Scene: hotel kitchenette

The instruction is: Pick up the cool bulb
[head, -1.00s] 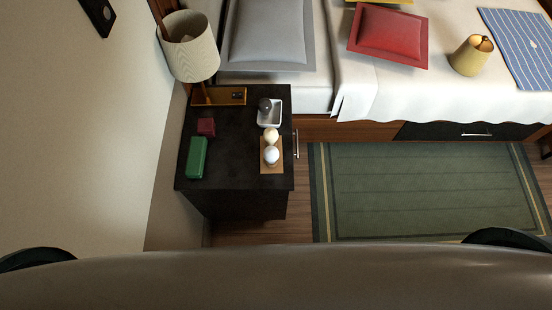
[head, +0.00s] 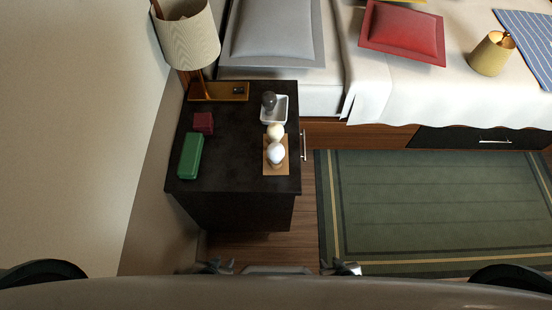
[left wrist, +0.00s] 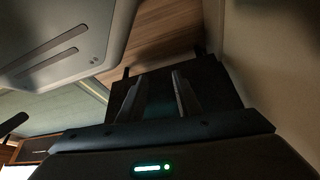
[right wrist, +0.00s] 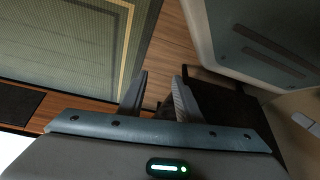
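Two round bulbs stand on a small tan wooden board (head: 267,170) on the dark nightstand. The front one, a cool bluish-white bulb (head: 276,153), is nearest me; the warm cream bulb (head: 275,131) is just behind it. A dark grey bulb (head: 269,100) sits in a white tray (head: 283,106) behind them. My left gripper (head: 220,267) and right gripper (head: 345,268) are at the bottom of the head view, well short of the nightstand. The left wrist view shows the left gripper (left wrist: 155,85) open and empty. The right wrist view shows the right gripper (right wrist: 160,82) open and empty.
The nightstand (head: 232,135) also holds a green box (head: 190,156), a dark red box (head: 203,123), a wooden tray (head: 220,92) and a lamp (head: 188,38). The wall is on the left, the bed (head: 340,75) behind. A green rug (head: 430,210) covers clear floor to the right.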

